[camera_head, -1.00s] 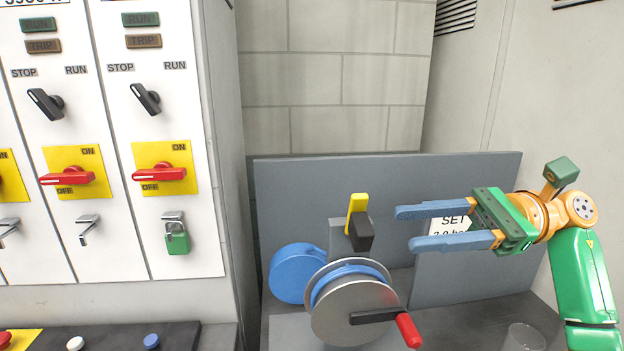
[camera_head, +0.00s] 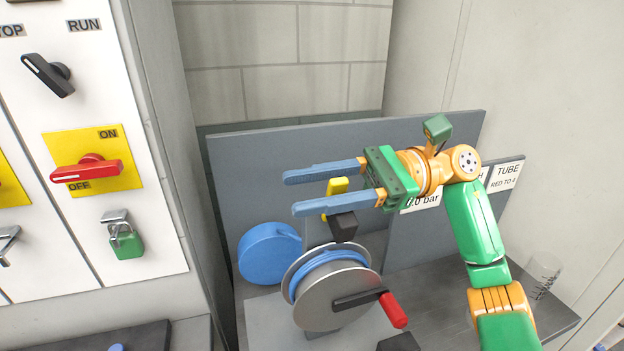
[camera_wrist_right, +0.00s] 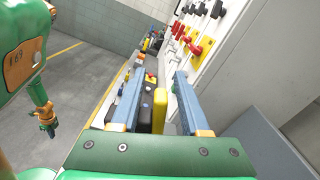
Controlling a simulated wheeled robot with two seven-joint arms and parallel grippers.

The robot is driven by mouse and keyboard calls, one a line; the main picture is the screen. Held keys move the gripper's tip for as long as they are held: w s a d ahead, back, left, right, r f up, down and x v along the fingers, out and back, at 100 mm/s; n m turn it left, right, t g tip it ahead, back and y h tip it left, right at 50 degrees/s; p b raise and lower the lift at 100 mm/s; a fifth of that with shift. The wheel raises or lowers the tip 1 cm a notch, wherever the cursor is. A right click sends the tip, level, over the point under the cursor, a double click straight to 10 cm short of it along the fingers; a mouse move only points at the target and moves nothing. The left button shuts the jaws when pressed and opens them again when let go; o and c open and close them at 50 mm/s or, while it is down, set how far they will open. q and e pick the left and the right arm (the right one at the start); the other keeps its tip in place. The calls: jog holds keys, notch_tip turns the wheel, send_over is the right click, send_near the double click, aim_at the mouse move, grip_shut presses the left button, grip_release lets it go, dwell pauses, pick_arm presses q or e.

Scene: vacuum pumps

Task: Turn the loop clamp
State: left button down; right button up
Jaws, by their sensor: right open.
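The loop clamp appears to be the yellow lever (camera_head: 338,185) on a black block (camera_head: 343,227), above a metal reel (camera_head: 330,288) wound with blue tube. My right gripper (camera_head: 290,193) is open, its blue fingers pointing left across the lever. One finger passes above and one below the lever's visible part in the head view, and the lower finger partly hides it. In the right wrist view the yellow lever (camera_wrist_right: 159,110) stands between the two open fingers (camera_wrist_right: 158,78), with gaps to them.
A blue round case (camera_head: 270,252) sits left of the reel. The reel's crank has a red handle (camera_head: 393,310). A grey panel (camera_head: 240,165) stands behind. A switch cabinet with a green padlock (camera_head: 126,240) is at left. A clear glass (camera_head: 545,275) stands at right.

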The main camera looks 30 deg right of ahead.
jog(key=shift+d, duration=0.1)
jog(key=shift+c, duration=0.4)
grip_shut()
dwell(0.8)
